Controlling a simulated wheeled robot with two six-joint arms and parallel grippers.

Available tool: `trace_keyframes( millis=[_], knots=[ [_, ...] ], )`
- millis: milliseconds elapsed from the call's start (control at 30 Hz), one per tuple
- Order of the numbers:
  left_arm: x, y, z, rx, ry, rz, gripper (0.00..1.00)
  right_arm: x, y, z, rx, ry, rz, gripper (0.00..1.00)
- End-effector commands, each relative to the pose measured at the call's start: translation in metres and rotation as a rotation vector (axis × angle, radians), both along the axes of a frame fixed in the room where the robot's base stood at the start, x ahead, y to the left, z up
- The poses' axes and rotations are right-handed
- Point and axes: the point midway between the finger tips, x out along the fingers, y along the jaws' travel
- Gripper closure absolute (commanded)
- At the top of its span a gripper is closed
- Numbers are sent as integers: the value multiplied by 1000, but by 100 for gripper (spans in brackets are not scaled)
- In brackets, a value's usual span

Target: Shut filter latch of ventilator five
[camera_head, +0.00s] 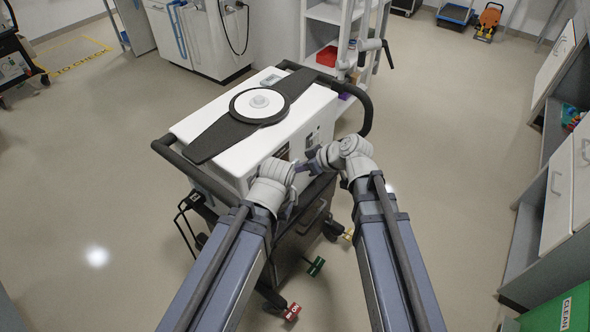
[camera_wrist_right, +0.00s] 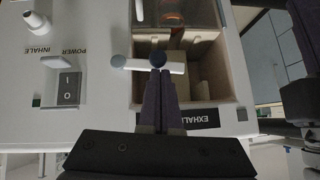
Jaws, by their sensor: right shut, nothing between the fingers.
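The ventilator (camera_head: 240,150) is a white box on a dark-railed cart in the head view; its number is not readable. In the right wrist view, a white bar-shaped latch (camera_wrist_right: 175,68) with a dark round knob crosses the left side of a recessed filter compartment (camera_wrist_right: 208,85) with a tan interior. My right gripper (camera_wrist_right: 158,76) is shut and empty, its fingertips at the latch by the knob; contact cannot be told. In the head view it is at the ventilator's front face (camera_head: 311,165). My left gripper (camera_head: 288,208) is low before the cart, its fingers mostly hidden.
A power switch (camera_wrist_right: 68,90) and an inhale port (camera_wrist_right: 38,25) sit left of the compartment. The cart's dark handle rail (camera_head: 362,110) runs along its right side. The floor between is clear.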

Motion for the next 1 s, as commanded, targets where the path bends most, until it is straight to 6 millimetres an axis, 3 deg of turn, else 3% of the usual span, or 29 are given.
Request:
trace_keyframes(
  millis=[667,1000],
  knots=[
    [0,0,5,0,0,0,100,8,-6,5,0,0,0,100],
    [0,0,36,0,0,0,100,7,3,36,0,0,-1,100]
  ],
)
